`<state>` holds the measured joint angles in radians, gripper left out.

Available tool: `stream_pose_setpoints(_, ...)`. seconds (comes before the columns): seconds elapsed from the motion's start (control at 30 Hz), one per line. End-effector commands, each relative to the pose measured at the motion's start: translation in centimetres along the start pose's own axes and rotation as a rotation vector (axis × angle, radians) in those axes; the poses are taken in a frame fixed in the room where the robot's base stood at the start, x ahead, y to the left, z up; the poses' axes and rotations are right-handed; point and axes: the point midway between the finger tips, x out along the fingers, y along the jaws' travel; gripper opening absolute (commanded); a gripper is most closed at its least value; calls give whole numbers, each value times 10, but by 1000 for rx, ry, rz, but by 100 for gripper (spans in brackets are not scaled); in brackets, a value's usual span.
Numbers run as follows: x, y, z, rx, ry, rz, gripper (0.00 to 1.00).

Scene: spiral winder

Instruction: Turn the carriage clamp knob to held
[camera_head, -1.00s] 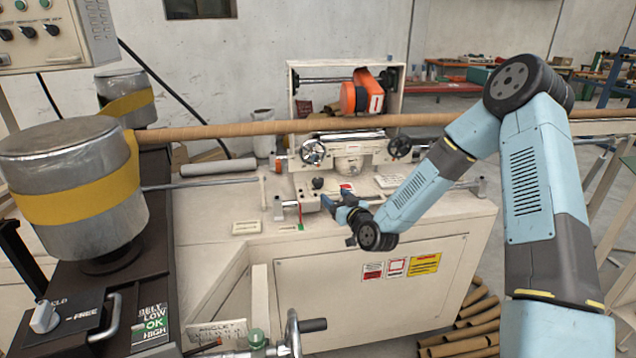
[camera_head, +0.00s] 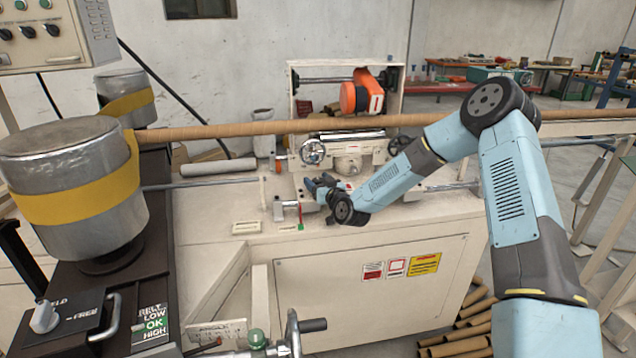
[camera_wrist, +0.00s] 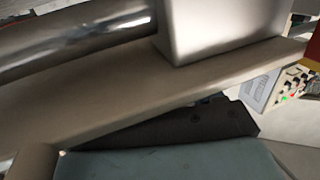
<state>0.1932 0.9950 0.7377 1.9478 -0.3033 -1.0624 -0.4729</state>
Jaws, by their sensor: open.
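The carriage (camera_head: 345,155) is a pale assembly with handwheels in the middle of the machine bed. My gripper (camera_head: 314,187) is low at its front left, with open jaws. A small dark knob seen there earlier is now hidden behind my gripper, so its setting cannot be read, nor whether I touch it. A grey knob (camera_head: 43,318) stands on a black plate at lower left, with lettering partly readable as "ELD" and "FREE". My gripper is far from that knob. My fingers do not show in the wrist view.
A long brown tube (camera_head: 250,129) crosses above the bed. The bed front (camera_head: 265,240) is mostly clear. In the wrist view a shiny shaft (camera_wrist: 80,38) and a pale block (camera_wrist: 205,28) are near.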

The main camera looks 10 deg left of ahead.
Motion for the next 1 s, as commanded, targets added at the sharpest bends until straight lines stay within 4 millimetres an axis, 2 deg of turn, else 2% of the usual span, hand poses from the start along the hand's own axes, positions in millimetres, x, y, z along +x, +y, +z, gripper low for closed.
stream_pose_setpoints(0.13,0,0,0,0,0,0,66)
stream_pose_setpoints(0.67,0,0,0,0,0,0,15)
stream_pose_setpoints(1.0,0,-1,-1,-2,1,46,14)
